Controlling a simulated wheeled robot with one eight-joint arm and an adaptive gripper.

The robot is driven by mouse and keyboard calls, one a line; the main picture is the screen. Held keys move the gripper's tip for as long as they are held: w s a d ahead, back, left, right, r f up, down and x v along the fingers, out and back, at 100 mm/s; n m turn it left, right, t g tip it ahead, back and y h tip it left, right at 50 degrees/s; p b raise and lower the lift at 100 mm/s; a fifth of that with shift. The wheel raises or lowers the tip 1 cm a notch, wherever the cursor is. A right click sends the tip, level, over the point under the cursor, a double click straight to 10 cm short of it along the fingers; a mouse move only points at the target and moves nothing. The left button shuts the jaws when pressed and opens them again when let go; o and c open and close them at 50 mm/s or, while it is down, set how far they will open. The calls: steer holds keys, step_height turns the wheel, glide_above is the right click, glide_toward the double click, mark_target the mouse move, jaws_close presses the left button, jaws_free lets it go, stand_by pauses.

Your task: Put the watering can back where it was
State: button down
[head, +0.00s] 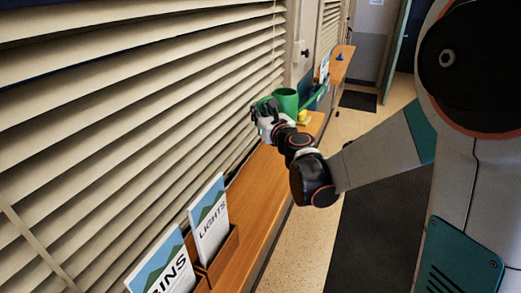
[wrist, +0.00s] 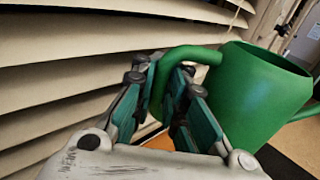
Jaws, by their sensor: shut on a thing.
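The green watering can (head: 287,97) is at the far part of the wooden ledge under the blinds. Its body, open at the top, also shows in the wrist view (wrist: 258,95), with the spout (wrist: 304,113) pointing right. My gripper (head: 266,116) is shut on the can's handle (wrist: 190,54); in the wrist view both fingers (wrist: 172,85) sit on either side of the handle. The can looks roughly upright. Its underside is hidden, so I cannot tell whether it touches the ledge.
The wooden ledge (head: 262,190) runs along the blinds (head: 130,90). A small yellow thing (head: 303,117) lies near the can. Cards reading BINS (head: 165,268) and LIGHTS (head: 209,221) stand in wooden holders nearer me. A second ledge (head: 343,62) is farther off. The floor at right holds a dark mat (head: 370,215).

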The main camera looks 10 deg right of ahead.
step_height(320, 180, down, 12)
steer(key=b, duration=0.4)
steer(key=shift+r, duration=0.15)
steer(key=c, duration=1.6)
jaws_free()
